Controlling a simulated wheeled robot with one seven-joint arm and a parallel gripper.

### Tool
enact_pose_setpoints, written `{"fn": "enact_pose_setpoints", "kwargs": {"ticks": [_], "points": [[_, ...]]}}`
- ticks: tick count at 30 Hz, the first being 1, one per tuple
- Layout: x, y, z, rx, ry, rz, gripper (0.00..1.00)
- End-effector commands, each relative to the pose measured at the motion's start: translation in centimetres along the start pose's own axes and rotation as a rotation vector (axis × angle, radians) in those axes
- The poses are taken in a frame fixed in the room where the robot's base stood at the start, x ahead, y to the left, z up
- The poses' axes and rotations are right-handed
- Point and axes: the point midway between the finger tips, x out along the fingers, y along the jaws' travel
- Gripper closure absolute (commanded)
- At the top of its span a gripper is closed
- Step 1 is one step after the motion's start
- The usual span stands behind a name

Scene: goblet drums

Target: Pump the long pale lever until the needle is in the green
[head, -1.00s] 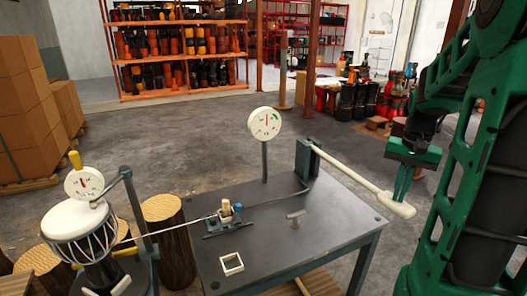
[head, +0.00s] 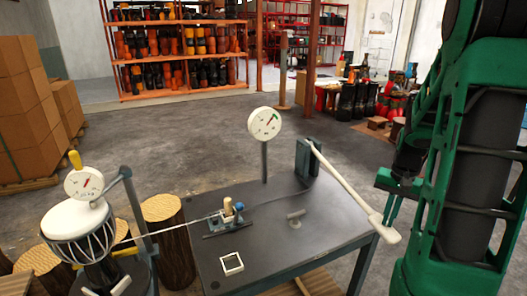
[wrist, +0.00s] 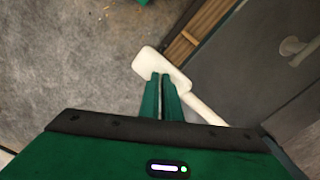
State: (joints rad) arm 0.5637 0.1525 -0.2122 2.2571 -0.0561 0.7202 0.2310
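The long pale lever (head: 347,187) runs from a dark upright post (head: 308,158) at the table's back edge down to a flat white paddle (head: 386,231) beyond the right edge. My gripper (head: 387,222) is just above the paddle, its tips at or touching the paddle's top. In the wrist view the two green fingers (wrist: 160,78) are nearly together, over the paddle (wrist: 150,64), with nothing visibly between them. The round white gauge (head: 265,123) stands on a post; its red needle points up and right, close to a green patch. Whether it is inside the green is too small to tell.
A goblet drum (head: 78,222) with a smaller dial (head: 84,183) stands at left, tied by a cord to a small clamp device (head: 226,218) on the dark table (head: 280,240).

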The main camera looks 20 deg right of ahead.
Motion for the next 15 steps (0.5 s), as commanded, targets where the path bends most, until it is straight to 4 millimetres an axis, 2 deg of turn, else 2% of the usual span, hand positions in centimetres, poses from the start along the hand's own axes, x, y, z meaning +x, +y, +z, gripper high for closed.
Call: {"fn": "enact_pose_setpoints", "kwargs": {"ticks": [1, 5, 15], "points": [[0.8, 0.2, 0.3, 0.004, -0.01, 0.005, 1.0], [0.0, 0.2, 0.2, 0.003, -0.005, 0.003, 1.0], [-5.8, 0.4, 0.3, 0.001, -0.001, 0.001, 1.0]]}}
